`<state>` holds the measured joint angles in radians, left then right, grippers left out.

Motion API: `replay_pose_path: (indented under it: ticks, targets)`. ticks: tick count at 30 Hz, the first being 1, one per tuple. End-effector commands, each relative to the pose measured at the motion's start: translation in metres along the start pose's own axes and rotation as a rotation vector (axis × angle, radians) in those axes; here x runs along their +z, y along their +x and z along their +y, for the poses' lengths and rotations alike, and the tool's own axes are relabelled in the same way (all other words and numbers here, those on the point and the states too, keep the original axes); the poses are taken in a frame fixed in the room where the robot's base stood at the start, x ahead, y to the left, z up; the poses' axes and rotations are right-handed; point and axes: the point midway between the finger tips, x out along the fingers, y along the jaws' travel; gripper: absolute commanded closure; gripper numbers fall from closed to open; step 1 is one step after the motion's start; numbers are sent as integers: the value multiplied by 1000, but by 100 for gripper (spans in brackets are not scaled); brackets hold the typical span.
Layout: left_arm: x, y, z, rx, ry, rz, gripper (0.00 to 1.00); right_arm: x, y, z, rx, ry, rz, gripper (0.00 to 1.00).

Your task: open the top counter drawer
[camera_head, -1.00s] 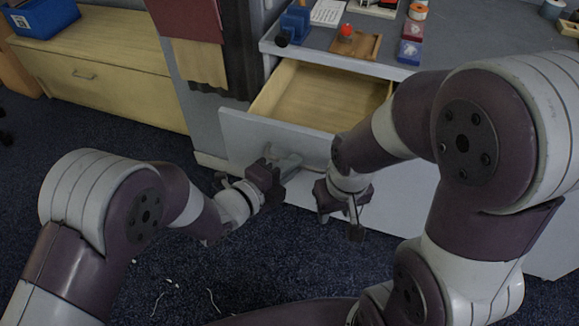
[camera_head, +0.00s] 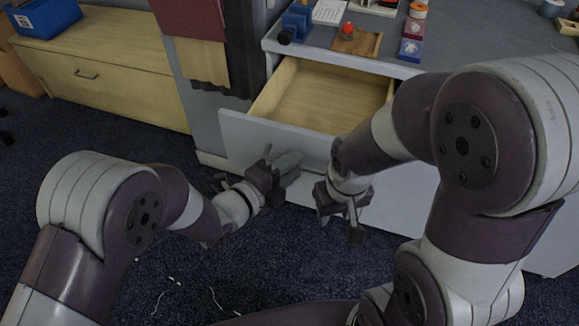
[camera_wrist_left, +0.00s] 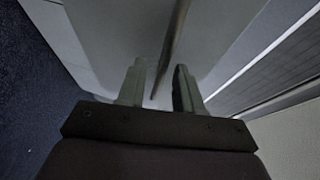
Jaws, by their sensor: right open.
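The top counter drawer (camera_head: 275,139) is pulled well out, and its pale wooden inside (camera_head: 325,95) shows empty. My left gripper (camera_head: 282,160) is at the drawer's grey front panel. In the left wrist view its two fingers (camera_wrist_left: 160,88) stand apart, with a thin dark bar, likely the drawer handle (camera_wrist_left: 172,45), running between them. A gap shows between the bar and the fingers. The handle is hidden in the head view. My right gripper (camera_head: 340,220) is open and empty, low in front of the counter, to the right of the left gripper.
The grey countertop (camera_head: 470,50) holds a wooden tray (camera_head: 357,42) with a red-topped item, a blue holder (camera_head: 297,22) and small boxes (camera_head: 411,48). A wooden cabinet (camera_head: 110,85) with a blue bin (camera_head: 42,17) stands at left. Dark carpet lies below.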

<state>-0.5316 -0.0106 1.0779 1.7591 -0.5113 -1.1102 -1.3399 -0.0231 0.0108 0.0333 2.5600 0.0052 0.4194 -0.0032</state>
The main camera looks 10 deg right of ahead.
Motion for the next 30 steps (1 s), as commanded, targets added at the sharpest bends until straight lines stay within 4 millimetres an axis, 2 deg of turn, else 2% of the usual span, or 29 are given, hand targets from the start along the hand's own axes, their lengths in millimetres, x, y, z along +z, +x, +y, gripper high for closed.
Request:
replay_pose_path:
  ticks: [5,12,18,22,30]
  targets:
    - [0,-15,-2,1,0,-1,65,-1,-6,0,0,0,0,57]
    - [1,-77,-4,1,-2,-6,65,-3,-22,0,0,0,0,57]
    - [1,-117,-2,1,-1,-5,65,-3,-28,0,0,0,0,57]
    - [0,-126,0,0,-1,-1,65,-3,-29,0,0,0,0,57]
    - [0,-127,0,0,0,1,65,-3,-28,0,0,0,0,57]
